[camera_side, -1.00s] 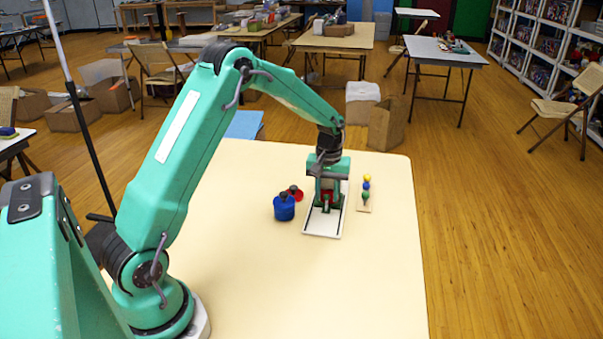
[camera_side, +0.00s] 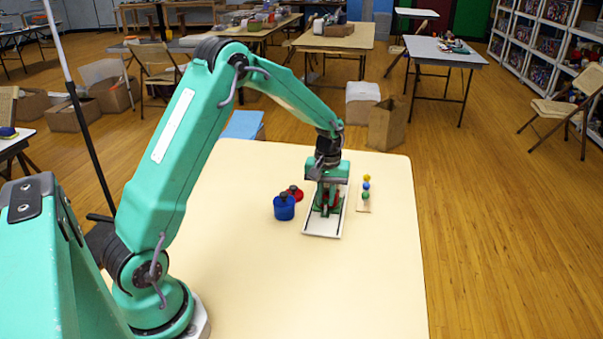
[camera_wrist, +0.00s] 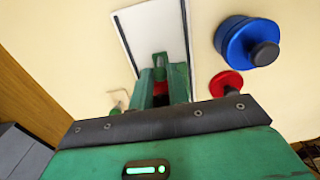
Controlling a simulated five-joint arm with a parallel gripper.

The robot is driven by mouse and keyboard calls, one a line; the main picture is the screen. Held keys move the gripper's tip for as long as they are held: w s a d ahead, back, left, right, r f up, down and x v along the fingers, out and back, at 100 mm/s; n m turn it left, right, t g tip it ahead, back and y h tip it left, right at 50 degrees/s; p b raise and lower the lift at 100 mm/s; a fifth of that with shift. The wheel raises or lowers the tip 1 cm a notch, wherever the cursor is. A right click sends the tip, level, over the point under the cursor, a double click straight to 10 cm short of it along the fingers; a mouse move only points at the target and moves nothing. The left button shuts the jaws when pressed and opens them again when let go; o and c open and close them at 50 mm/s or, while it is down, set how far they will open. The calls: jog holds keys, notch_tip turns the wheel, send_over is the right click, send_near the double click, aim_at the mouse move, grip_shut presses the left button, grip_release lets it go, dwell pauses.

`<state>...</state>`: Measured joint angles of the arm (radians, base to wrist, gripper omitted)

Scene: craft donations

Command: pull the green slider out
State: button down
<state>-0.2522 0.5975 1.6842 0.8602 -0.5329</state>
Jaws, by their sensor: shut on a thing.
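The white rectangular track board (camera_side: 321,230) lies flat on the cream table, with a dark rim. It also shows in the wrist view (camera_wrist: 153,30). The green slider (camera_wrist: 160,59) shows as a small upright green piece on the board, at my fingertips. My gripper (camera_side: 327,207) points down over the board and is shut on the green slider; it also shows in the wrist view (camera_wrist: 162,76). Something red (camera_wrist: 160,88) shows between the fingers. My fingers and gripper body hide much of the slider and the far part of the board.
A blue round piece with a dark knob (camera_side: 284,208) and a red one (camera_side: 295,193) stand left of the board. A small strip with yellow, blue and green balls (camera_side: 364,207) lies right of it. The table's near part is clear.

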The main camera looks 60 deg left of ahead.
jog(key=shift+s+d, duration=2.85)
jog(key=shift+d, duration=0.05)
jog(key=c, duration=1.4)
grip_release()
jog(key=shift+c, duration=0.2)
jog(key=shift+r, duration=0.1)
notch_tip(320, 180, up, 7)
jog(key=shift+r, duration=0.15)
